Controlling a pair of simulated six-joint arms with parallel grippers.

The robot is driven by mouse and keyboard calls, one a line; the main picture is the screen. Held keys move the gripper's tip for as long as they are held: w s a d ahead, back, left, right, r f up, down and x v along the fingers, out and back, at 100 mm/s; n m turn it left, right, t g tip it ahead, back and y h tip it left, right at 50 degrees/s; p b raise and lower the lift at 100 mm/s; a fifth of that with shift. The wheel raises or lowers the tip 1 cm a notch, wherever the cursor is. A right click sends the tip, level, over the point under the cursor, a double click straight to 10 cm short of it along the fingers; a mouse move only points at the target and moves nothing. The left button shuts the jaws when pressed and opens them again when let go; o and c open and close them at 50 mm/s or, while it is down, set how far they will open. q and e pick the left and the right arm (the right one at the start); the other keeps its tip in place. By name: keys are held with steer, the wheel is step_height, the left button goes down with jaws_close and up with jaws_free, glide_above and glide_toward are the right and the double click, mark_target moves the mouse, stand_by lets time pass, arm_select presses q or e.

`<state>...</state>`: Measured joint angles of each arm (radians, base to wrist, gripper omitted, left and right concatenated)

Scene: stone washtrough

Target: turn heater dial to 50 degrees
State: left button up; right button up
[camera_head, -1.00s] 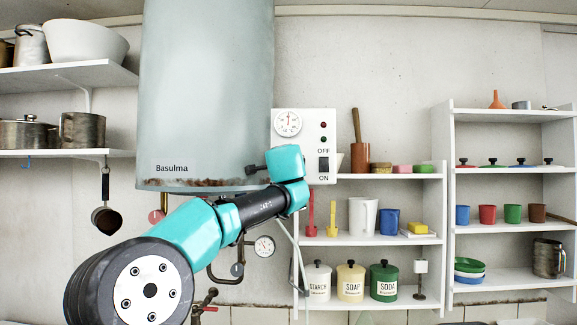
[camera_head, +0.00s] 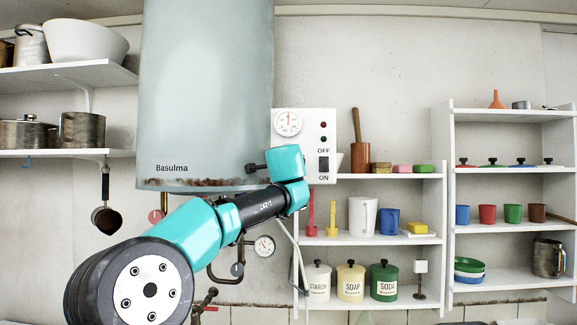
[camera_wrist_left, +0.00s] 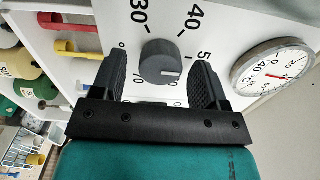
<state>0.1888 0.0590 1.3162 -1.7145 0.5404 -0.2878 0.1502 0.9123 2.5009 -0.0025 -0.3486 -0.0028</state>
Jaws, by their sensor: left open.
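The heater dial (camera_wrist_left: 160,66) is a round dark grey knob on the white panel (camera_wrist_left: 226,30), seen in the left wrist view. Its pale mark points right, towards a label starting with 5 that the right-hand finger partly covers. Labels 30 and 40 show above the knob. My left gripper (camera_wrist_left: 158,60) is open, with one black finger on each side of the knob. I cannot tell whether the fingers touch it. In the head view my teal wrist hides the dial and fingers in front of the panel (camera_head: 311,150). My right gripper is in neither view.
A round thermometer gauge (camera_wrist_left: 272,68) sits on the panel beside the dial. The panel also has lights and an ON/OFF switch (camera_head: 323,164). The grey boiler (camera_head: 205,90) stands to its left. Shelves (camera_head: 405,239) with tins and cups lie to the right.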

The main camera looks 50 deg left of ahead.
arm_select(q)
steer(key=v, duration=1.7)
steer(key=shift+d, duration=0.2)
steer(key=shift+s+r, duration=0.1)
steer(key=shift+s, duration=0.05)
